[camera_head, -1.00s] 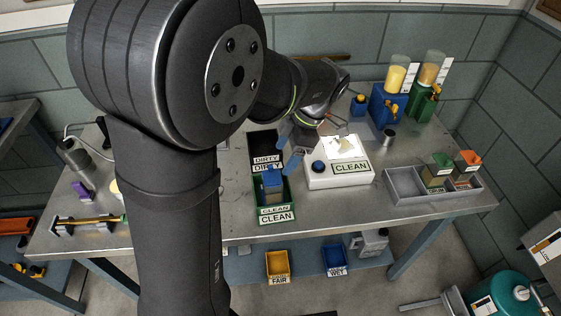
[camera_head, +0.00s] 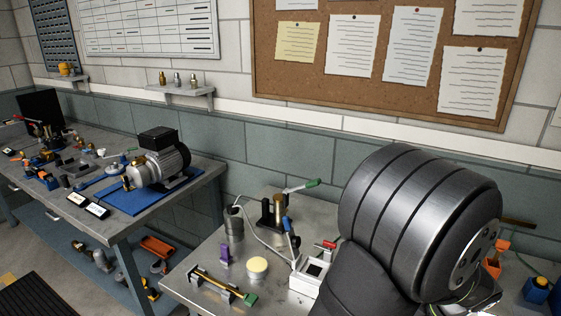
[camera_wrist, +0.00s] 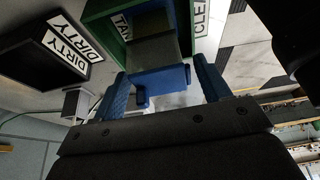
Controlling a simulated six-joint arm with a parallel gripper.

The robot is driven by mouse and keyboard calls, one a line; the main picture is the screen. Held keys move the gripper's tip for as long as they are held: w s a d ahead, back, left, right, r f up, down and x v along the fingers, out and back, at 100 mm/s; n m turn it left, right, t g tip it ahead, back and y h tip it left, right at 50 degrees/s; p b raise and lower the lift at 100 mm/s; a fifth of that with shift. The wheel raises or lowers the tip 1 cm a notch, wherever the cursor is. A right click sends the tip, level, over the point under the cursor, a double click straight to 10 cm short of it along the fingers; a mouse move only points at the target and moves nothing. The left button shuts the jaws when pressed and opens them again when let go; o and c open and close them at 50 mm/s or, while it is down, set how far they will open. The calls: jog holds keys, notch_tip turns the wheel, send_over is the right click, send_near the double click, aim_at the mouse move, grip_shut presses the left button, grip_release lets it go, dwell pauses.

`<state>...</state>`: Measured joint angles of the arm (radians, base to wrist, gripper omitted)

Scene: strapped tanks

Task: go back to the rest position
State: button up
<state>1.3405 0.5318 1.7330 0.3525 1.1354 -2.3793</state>
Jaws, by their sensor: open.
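My gripper (camera_wrist: 162,76) shows in the wrist view with its two blue fingers apart. A blue-and-grey scoop-like item (camera_wrist: 158,82) lies in view between and beyond the fingers; I cannot tell whether they touch it. Its grey part reaches into a green tray (camera_wrist: 98,10) with a CLEAN label. A black tray (camera_wrist: 30,62) labelled DIRTY is to the left. In the head view the gripper and these trays are out of sight; only my arm shows at the lower right.
In the head view, the steel bench (camera_head: 205,262) holds a purple piece (camera_head: 224,254), a pale yellow disc (camera_head: 257,266), a rod on supports (camera_head: 222,287) and a white box (camera_head: 308,276). A second bench at left carries a motor pump (camera_head: 160,160). A corkboard (camera_head: 390,90) hangs behind.

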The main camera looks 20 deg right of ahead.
jog(key=x, duration=0.2)
jog(key=shift+w+a+f, duration=0.1)
jog(key=shift+a+f, duration=0.05)
jog(key=shift+f, duration=0.2)
jog(key=shift+r, duration=1.8)
jog(key=shift+f, duration=0.1)
jog(key=shift+f, duration=0.35)
notch_tip(320, 180, down, 2)
jog(key=shift+f, duration=0.2)
jog(key=v, duration=1)
jog(key=shift+d+r, duration=0.25)
jog(key=shift+r, duration=0.1)
